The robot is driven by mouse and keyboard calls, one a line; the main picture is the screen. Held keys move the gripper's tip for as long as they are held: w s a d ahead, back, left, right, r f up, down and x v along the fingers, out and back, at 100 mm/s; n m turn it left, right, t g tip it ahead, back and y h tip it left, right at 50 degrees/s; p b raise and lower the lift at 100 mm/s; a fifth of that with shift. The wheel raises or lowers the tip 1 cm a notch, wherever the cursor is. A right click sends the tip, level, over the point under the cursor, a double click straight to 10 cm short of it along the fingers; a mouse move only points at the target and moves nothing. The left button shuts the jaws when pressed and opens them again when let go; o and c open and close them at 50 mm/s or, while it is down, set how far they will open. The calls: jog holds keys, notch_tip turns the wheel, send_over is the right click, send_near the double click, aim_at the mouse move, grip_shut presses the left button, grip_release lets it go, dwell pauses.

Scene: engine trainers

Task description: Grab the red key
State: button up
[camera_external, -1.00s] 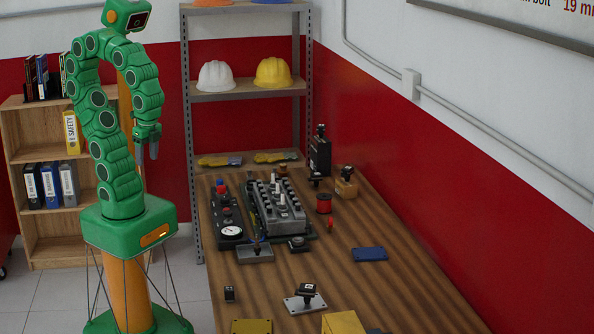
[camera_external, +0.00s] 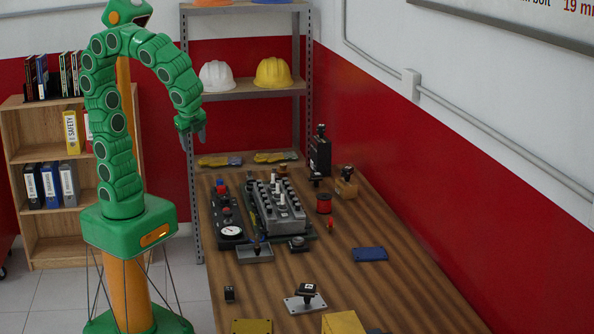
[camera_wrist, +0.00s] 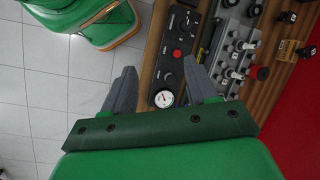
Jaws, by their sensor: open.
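A small red item (camera_external: 331,225) lies on the wooden table (camera_external: 400,290), in front of a red spool (camera_external: 324,204); it may be the red key, but it is too small to tell. I cannot make it out in the wrist view. My gripper (camera_external: 196,138) hangs open and empty, above and left of the table's far end. In the wrist view my gripper's fingers (camera_wrist: 160,68) are spread apart over the table's edge. The right finger is over the black gauge panel (camera_wrist: 182,20).
The black panel (camera_external: 229,231) with a white gauge and red buttons stands beside a grey engine block (camera_external: 278,208). A grey tray (camera_external: 254,255), blue plate (camera_external: 370,254) and metal plate with a black knob (camera_external: 305,302) lie nearer. A shelf rack (camera_external: 190,150) stands behind.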

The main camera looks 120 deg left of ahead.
jog(key=w+a+r+m+y, duration=0.1)
jog(key=w+a+m+y, duration=0.3)
jog(key=w, duration=0.6)
jog(key=w+a+m+y, duration=0.1)
jog(key=w+a+m, duration=0.1)
jog(key=w+a, duration=0.6)
jog(key=w+a+f+m+y, duration=0.15)
jog(key=w+m, duration=0.25)
jog(key=w, duration=0.7)
jog(key=w+f+m+y, duration=0.3)
jog(key=w, duration=0.8)
send_near(329, 227)
jog(key=shift+s+a+f+t, duration=0.3)
jog(key=shift+s+a+f, duration=0.05)
jog(key=shift+a+f, duration=0.35)
jog(key=shift+x, duration=1.3)
jog(key=shift+r+x, duration=0.2)
jog(key=shift+x, duration=1.15)
jog(key=shift+r+x, duration=0.2)
jog(key=shift+x, duration=1.1)
jog(key=shift+a, duration=0.15)
grip_shut()
